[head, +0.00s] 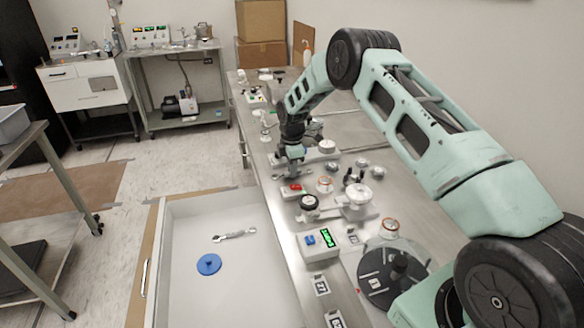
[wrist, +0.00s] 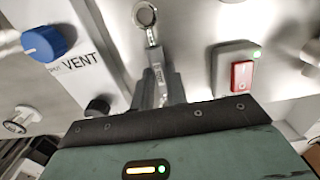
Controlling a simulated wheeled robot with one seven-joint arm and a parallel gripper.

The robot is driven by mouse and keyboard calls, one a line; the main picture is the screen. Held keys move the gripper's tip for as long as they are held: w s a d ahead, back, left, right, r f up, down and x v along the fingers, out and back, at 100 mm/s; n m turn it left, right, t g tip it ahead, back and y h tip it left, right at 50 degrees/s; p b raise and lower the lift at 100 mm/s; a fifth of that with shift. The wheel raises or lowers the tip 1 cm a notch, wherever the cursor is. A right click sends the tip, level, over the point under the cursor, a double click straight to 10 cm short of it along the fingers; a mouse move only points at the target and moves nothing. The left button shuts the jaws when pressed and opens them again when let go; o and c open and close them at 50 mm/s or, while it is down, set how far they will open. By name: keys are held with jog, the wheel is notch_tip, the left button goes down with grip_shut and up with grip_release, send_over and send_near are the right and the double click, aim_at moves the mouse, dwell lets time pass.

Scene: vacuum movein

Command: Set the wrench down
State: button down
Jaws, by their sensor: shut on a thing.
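My gripper (head: 291,168) is over the steel workbench (head: 335,202), near its left edge. In the wrist view my gripper (wrist: 163,92) is shut on a wrench (wrist: 146,16). The wrench's ring end points away from the gripper, and its other end is hidden by the jaws. In the head view the held wrench is too small to make out clearly, and I cannot tell whether it touches the bench. A second silver wrench (head: 234,236) lies in the open white drawer (head: 185,222).
A blue disc (head: 208,264) lies in the drawer. In the wrist view a VENT panel (wrist: 85,58) with a blue knob (wrist: 48,42) is on the left and a red switch (wrist: 241,75) on the right. Much of the drawer floor is bare.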

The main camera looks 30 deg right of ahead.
jog(key=shift+f, duration=0.1)
jog(key=c, duration=1.4)
grip_release()
notch_tip(320, 180, up, 11)
jog(key=b, duration=0.3)
jog(key=s+a+r+m, duration=0.1)
jog(key=s+a+r, duration=0.35)
jog(key=a, duration=0.25)
jog(key=s+a+r+m, duration=0.1)
jog(key=s+a+r, duration=0.2)
jog(key=s+a, duration=0.35)
jog(key=s+a+r+m+y, duration=0.1)
jog(key=s+a+m, duration=0.1)
jog(key=s+a, duration=0.6)
jog(key=s+a+r+m, duration=0.15)
jog(key=s+a, duration=0.25)
jog(key=s, duration=0.8)
jog(key=s+d+f+m, duration=0.1)
jog(key=s+d+m, duration=0.1)
jog(key=s, duration=1.3)
jog(key=shift+s+f+m, duration=0.2)
jog(key=shift+f+m, duration=0.15)
